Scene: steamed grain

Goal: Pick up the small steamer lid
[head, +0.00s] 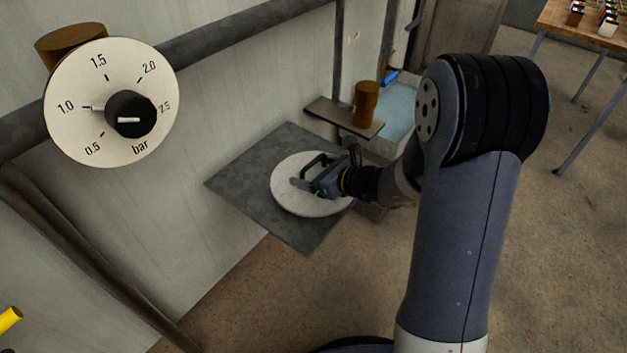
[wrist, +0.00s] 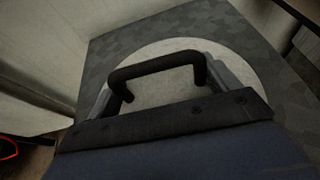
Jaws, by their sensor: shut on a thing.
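The small steamer lid (head: 312,205) is a round, pale grey disc with a dark bar handle (head: 317,164). In the head view it lies over the dark square plate (head: 240,178) by the wall; I cannot tell whether it touches the plate. My gripper (head: 308,184) reaches in from the right and is shut on the lid's handle. In the wrist view the black handle (wrist: 155,65) arches between my gripper's fingers (wrist: 165,85), with the pale lid (wrist: 178,90) behind it. The fingertips are partly hidden by the handle and the gripper body.
A small shelf (head: 325,112) with a brown cylinder (head: 366,104) stands just behind the plate. A blue basin (head: 395,105) lies beyond it. A pressure dial (head: 75,120) and pipes are at the left. A table (head: 572,22) stands at the far right. The floor between is clear.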

